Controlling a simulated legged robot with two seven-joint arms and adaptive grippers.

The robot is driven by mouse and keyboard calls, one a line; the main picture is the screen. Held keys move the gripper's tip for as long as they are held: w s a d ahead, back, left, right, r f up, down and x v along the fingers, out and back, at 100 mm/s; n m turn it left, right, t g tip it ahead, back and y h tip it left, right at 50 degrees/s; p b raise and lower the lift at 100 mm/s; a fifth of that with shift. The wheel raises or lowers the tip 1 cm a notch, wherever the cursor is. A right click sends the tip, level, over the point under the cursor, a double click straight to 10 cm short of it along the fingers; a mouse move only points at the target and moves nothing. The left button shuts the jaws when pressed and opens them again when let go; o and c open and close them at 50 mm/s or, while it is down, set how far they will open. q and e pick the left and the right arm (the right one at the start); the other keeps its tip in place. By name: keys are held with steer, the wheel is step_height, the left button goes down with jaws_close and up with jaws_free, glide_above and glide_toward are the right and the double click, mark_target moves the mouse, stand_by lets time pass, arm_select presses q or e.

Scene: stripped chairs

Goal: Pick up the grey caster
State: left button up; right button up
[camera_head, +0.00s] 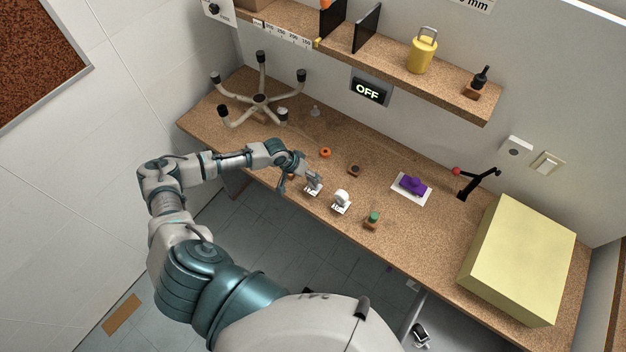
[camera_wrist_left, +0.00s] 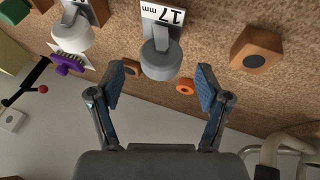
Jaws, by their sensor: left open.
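The grey caster (camera_wrist_left: 160,58) stands on the bench beside a white card marked 17 mm (camera_wrist_left: 162,14). In the left wrist view it lies straight ahead between the two fingertips of my left gripper (camera_wrist_left: 161,83), which is open and empty. The fingers look apart from the caster on both sides. In the head view my left gripper (camera_head: 302,170) is low over the bench's front part, and the grey caster (camera_head: 313,186) is partly hidden by it. My right gripper does not show.
A white caster (camera_head: 341,197) stands close to the right, with a green-topped block (camera_head: 373,217) beyond. A wooden block (camera_wrist_left: 256,48), an orange ring (camera_head: 325,152) and a brown block (camera_head: 354,170) are near. A chair base (camera_head: 260,99) lies back left; a yellow box (camera_head: 520,258) is far right.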

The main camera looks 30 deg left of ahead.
arm_select(q)
steer(key=x, duration=0.4)
steer(key=shift+s+a, duration=0.1)
steer(key=shift+a, duration=0.1)
steer(key=shift+c, duration=0.5)
steer(key=shift+a, duration=0.1)
steer(key=c, duration=1.2)
steer(key=shift+d+r, duration=0.1)
steer(key=shift+d, duration=0.1)
step_height(320, 180, up, 3)
steer(key=shift+s+r, duration=0.1)
steer(key=shift+r, duration=0.15)
steer(key=s+d+b, duration=0.1)
steer(key=s+d, duration=0.1)
steer(key=s, duration=0.5)
steer(key=s+d+r+b, duration=0.1)
steer(key=s+d, duration=0.2)
steer(key=s, duration=0.5)
steer(key=shift+d+r, duration=0.15)
steer(key=shift+r, duration=0.1)
